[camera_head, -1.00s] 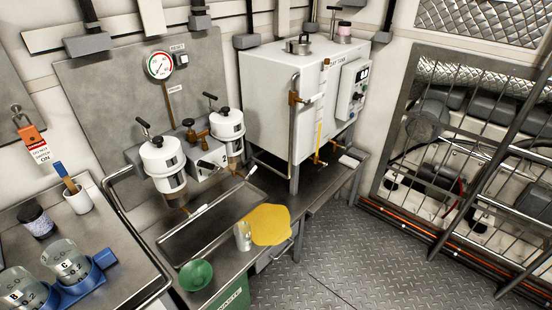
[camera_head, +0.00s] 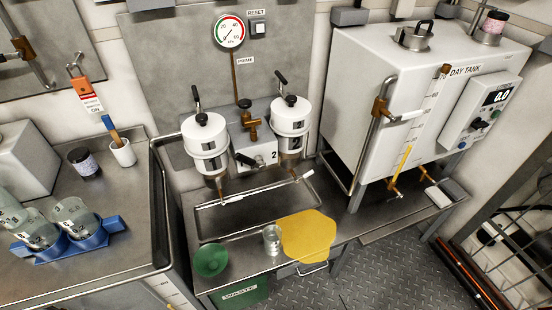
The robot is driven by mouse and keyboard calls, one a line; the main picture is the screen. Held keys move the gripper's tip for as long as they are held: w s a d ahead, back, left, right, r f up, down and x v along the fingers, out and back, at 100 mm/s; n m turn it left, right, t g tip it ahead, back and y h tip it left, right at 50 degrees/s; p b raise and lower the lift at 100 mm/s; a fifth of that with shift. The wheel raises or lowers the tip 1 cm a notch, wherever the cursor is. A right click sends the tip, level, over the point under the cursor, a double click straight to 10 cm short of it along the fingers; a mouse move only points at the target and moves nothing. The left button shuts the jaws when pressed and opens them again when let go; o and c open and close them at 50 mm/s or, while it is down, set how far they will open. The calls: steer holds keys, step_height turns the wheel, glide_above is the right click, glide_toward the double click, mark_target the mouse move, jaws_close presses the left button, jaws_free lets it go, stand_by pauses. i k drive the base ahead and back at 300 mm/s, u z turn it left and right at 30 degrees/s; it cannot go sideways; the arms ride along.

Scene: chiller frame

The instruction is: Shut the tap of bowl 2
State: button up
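Bowl 2 (camera_head: 289,120) is the right one of two white filter bowls on the steel back panel; a "2" shows beside it. Its tap (camera_head: 304,176) is below the bowl, with a white-sleeved lever slanting up to the right. I cannot tell from this view whether the tap is open or shut. Bowl 1 (camera_head: 205,140) hangs to its left, with its own white-sleeved tap lever (camera_head: 232,199) over the drip tray. My gripper is not in view.
A drip tray (camera_head: 203,230) lies under the bowls. A green dish (camera_head: 210,260), a metal cup (camera_head: 272,240) and a yellow cloth (camera_head: 307,236) sit at the bench front. The white day tank (camera_head: 380,100) stands right. Blue-held beakers (camera_head: 75,219) stand left.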

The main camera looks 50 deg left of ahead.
mark_target(297, 181)
steer(key=u, duration=0.95)
steer(key=i, duration=1)
steer(key=u, duration=0.75)
steer(key=k, duration=1)
steer(key=u, duration=1.5)
steer(key=i, duration=1.05)
steer(key=z, duration=1.75)
